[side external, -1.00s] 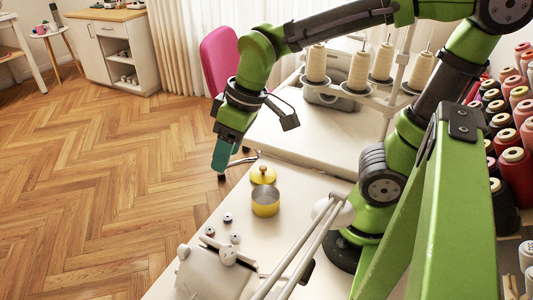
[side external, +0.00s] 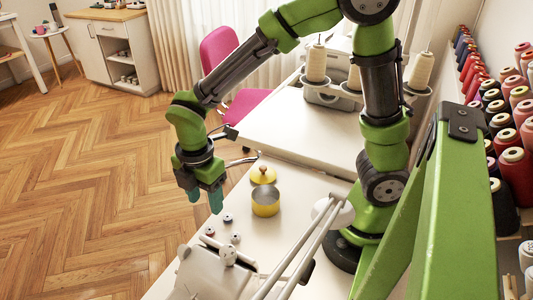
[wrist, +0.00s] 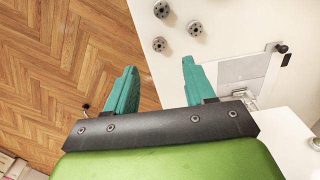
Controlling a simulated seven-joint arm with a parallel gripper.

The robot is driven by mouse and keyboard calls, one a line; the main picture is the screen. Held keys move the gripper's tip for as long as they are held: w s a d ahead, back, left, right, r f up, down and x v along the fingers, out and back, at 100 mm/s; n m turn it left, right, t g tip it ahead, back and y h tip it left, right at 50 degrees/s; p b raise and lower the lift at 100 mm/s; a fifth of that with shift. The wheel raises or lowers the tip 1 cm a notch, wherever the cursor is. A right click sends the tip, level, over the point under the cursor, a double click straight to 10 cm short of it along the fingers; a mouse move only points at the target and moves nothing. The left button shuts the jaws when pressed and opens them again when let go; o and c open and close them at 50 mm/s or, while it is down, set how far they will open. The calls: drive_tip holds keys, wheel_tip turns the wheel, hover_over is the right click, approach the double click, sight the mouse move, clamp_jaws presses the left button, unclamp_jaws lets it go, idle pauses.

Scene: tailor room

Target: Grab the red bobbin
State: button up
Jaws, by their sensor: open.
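Three small bobbins lie on the white table near its left edge in the side view. The one at the left (side external: 209,231) seems to have a reddish tint, so it may be the red bobbin. Another bobbin (side external: 227,218) looks dark, and a third (side external: 236,238) lies to the right. In the wrist view the bobbins (wrist: 159,44) look grey and their thread colour is unclear. My gripper (side external: 205,198) is open and empty, pointing down above the table edge. In the wrist view its teal fingers (wrist: 159,66) are apart, with the bobbins beyond the tips.
A yellow pot (side external: 265,202) and its yellow lid (side external: 263,175) stand on the table, right of my gripper. A white sewing machine (side external: 205,275) is close to the bobbins. Thread cones (side external: 316,62) stand at the back. Open wooden floor lies to the left.

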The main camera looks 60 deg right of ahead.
sight(210, 231)
wheel_tip(210, 231, down, 9)
drive_tip(key=shift+a+f, duration=0.15)
drive_tip(key=shift+f, duration=0.05)
drive_tip(key=shift+w, duration=0.1)
clamp_jaws()
idle(0.4)
